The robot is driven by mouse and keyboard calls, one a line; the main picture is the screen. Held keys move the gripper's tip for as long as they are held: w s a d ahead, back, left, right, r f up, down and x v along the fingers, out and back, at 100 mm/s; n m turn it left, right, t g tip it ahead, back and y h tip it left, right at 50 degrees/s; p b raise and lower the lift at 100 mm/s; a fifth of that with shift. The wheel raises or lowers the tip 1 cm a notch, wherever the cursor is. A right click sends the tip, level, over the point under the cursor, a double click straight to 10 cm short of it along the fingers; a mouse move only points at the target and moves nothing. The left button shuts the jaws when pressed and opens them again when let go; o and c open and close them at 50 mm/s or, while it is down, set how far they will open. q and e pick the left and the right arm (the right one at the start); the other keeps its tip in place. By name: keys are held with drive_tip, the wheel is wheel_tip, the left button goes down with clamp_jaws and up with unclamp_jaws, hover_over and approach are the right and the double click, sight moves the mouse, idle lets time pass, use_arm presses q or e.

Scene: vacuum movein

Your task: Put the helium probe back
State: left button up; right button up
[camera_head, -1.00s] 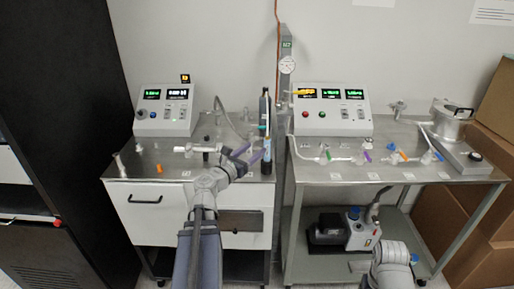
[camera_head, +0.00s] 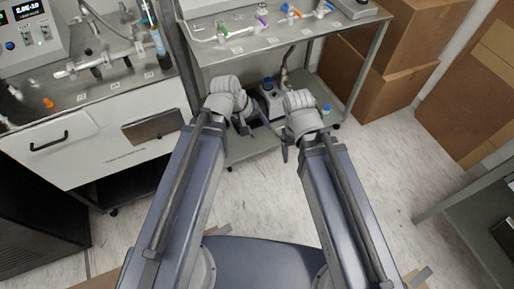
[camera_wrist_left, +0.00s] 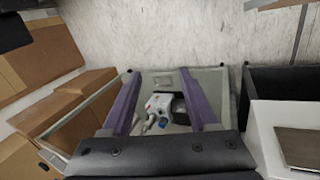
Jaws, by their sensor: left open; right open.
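A slim dark upright piece with a light blue label (camera_head: 158,42) stands at the right end of the left bench in the head view; it may be the helium probe, but I cannot tell for sure. My left gripper (camera_head: 252,124) is open and empty, low in front of the right bench and apart from that piece. In the left wrist view its two purple fingers (camera_wrist_left: 161,98) are spread, with the pump on the lower shelf seen beyond them. My right gripper (camera_head: 284,140) is open beside it, partly hidden by its own wrist, with nothing seen in it.
The left bench (camera_head: 75,100) carries a control box (camera_head: 30,32) and metal pipe fittings. The right bench (camera_head: 235,47) carries a clear manifold with coloured valves. A pump (camera_head: 270,92) sits on its lower shelf. Cardboard boxes (camera_head: 385,70) stand at right.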

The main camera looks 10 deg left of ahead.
use_arm(q)
drive_tip(key=s+f+m+g+y, duration=0.1)
drive_tip(key=s+m+g+y, duration=0.1)
drive_tip(key=s+m+y, duration=0.3)
drive_tip(key=s+m, duration=0.1)
drive_tip(key=m, duration=0.2)
drive_tip(key=shift+s+d+f+y, duration=0.25)
drive_tip(key=shift+s+f+y, duration=0.05)
drive_tip(key=shift+s, duration=0.1)
drive_tip(key=shift+o, duration=0.3)
idle(1.3)
